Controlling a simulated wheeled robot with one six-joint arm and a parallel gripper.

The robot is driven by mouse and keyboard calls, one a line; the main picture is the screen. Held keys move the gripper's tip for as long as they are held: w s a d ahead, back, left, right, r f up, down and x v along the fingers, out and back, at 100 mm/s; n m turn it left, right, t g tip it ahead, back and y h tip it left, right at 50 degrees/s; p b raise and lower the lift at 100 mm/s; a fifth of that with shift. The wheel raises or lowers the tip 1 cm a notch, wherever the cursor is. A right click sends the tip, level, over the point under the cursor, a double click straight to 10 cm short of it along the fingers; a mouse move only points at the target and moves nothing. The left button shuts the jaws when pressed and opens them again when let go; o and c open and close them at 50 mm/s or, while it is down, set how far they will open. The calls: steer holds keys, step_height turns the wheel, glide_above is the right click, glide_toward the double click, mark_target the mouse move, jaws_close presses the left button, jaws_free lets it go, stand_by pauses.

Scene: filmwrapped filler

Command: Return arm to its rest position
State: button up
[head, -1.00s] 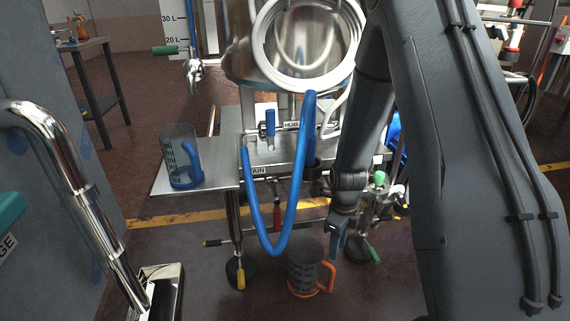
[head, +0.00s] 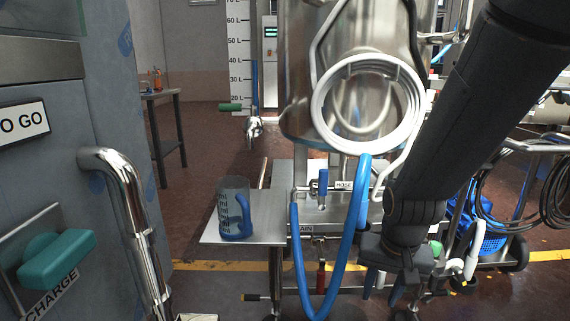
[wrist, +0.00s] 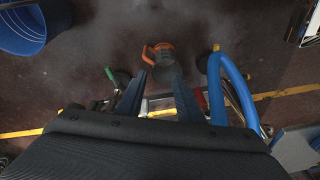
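My gripper (head: 383,292) hangs beside the blue hose, in front of the steel tank's stand, with its fingers pointing down. In the wrist view its two fingers (wrist: 158,100) are apart with nothing held between them. My dark arm reaches in from the upper right of the head view. A jug with an orange handle (wrist: 160,57) stands on the floor below the gripper in the wrist view, clear of the fingers. It is out of the head view.
The steel tank (head: 300,108) carries a coiled white hose (head: 322,105) and a looping blue hose (head: 350,240) close by the gripper. A blue-handled jug (head: 233,212) stands on the side shelf (head: 268,232). A grey door (head: 60,130) with a chrome handle is at left.

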steer(key=s+a+r+n+g+y+p, duration=0.1)
steer(key=s+a+r+n, duration=0.45)
steer(key=s+a, duration=0.5)
steer(key=s+a+r+n+g+y+p, duration=0.1)
steer(key=s+a+r+n, duration=0.5)
steer(key=s+a, duration=0.4)
steer(key=d+r+m+p, duration=0.2)
steer(key=d+r+p, duration=0.4)
steer(key=r+p, duration=0.3)
steer(key=w+d+r+m+h+p, duration=0.1)
steer(key=d+r+m+p, duration=0.2)
steer(key=d+r+p, duration=0.4)
steer(key=d+r+m+h+p, duration=0.1)
steer(key=d+r+p, duration=0.5)
steer(key=r+p, duration=0.7)
steer(key=m+p, duration=0.1)
steer(key=p, duration=0.7)
steer(key=shift+w+d+r+p, duration=0.2)
steer(key=shift+w+p, duration=0.05)
steer(key=shift+p, duration=0.05)
